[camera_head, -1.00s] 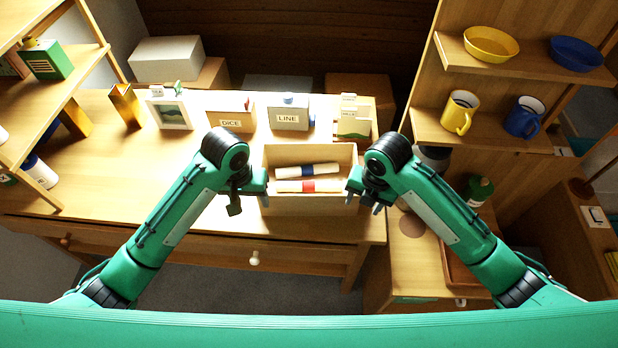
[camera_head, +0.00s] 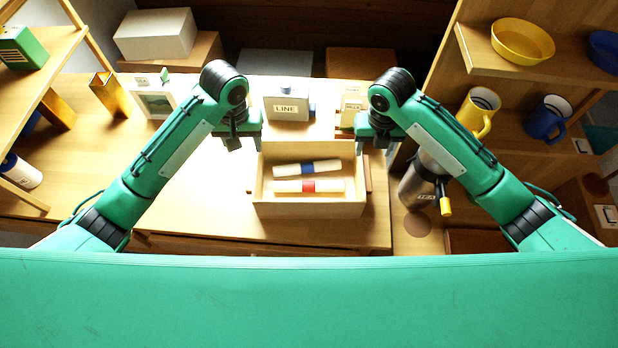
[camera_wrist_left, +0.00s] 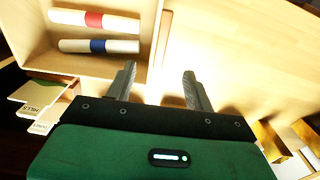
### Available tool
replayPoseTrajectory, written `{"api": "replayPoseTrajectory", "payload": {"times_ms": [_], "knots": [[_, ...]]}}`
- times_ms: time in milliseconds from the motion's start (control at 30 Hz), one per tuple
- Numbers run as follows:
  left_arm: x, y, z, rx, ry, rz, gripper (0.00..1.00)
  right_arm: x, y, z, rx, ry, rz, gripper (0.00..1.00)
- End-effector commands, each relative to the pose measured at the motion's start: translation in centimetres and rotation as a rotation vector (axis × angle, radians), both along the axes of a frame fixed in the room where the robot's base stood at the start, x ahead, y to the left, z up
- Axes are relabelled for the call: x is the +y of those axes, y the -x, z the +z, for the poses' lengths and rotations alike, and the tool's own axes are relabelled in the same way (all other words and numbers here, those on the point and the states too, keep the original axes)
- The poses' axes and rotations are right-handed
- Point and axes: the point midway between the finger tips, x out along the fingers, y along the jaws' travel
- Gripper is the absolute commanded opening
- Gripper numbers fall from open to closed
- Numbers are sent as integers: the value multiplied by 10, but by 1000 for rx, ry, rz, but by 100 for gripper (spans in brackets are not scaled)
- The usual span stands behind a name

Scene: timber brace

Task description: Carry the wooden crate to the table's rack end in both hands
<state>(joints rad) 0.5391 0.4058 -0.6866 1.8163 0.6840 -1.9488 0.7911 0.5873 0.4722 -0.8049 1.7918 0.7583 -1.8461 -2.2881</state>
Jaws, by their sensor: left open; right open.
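The open wooden crate (camera_head: 310,209) stands on the table (camera_head: 190,205) near its right end. Two pale rolls lie in it, one with a blue band (camera_head: 307,168) and one with a red band (camera_head: 308,186). My left gripper (camera_head: 248,142) is open at the crate's far left corner. In the left wrist view, its fingers (camera_wrist_left: 160,78) point at the crate's side wall (camera_wrist_left: 154,38), one to each side of the wall's line; contact cannot be told. My right gripper (camera_head: 376,146) is open at the far right corner, with no visible grip on the crate.
A LINE box (camera_head: 287,100) stands just behind the crate, between my grippers. A steel flask (camera_head: 418,185) stands close right of the table. Shelves with mugs (camera_head: 478,110) and bowls (camera_head: 522,40) rise at the right.

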Motion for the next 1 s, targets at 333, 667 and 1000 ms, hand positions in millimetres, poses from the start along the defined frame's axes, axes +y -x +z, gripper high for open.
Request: {"api": "replayPoseTrajectory", "payload": {"times_ms": [333, 667, 1000], "knots": [[1, 1, -34, 3, -2, 0, 54, 1, 1, -34, 4, -1, -2, 54], [0, 0, -98, 4, -1, 1, 54, 1, 0, -98, 3, -1, -2, 54], [0, 0, -135, 1, 0, 0, 54, 0, 0, -136, 0, 0, -2, 54]]}}
